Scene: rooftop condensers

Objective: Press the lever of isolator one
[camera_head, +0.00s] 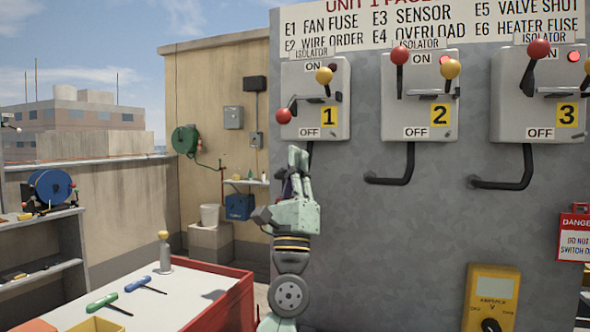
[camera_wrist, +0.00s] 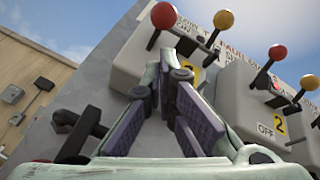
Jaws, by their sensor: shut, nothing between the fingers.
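Isolator one (camera_head: 308,112) is a grey box with a yellow "1" label on the grey panel. Its red-knobbed lever (camera_head: 284,116) points to the lower left, near the OFF plate; a yellow knob (camera_head: 324,75) stands at its upper right. My gripper (camera_head: 297,156) is shut and empty, pointing up just below the box's lower left part. It looks apart from the red knob, though depth is hard to judge. In the wrist view my fingers (camera_wrist: 168,68) meet in front of the nearest box, covering much of it, with a red knob (camera_wrist: 163,15) and a yellow knob (camera_wrist: 223,19) beyond.
Isolator two (camera_head: 415,115) and isolator three (camera_head: 540,115) hang to the right, their red knobs up. Black conduits run below them. A red-rimmed bench (camera_head: 200,300) with screwdrivers is at lower left. A yellow meter (camera_head: 492,290) is at lower right.

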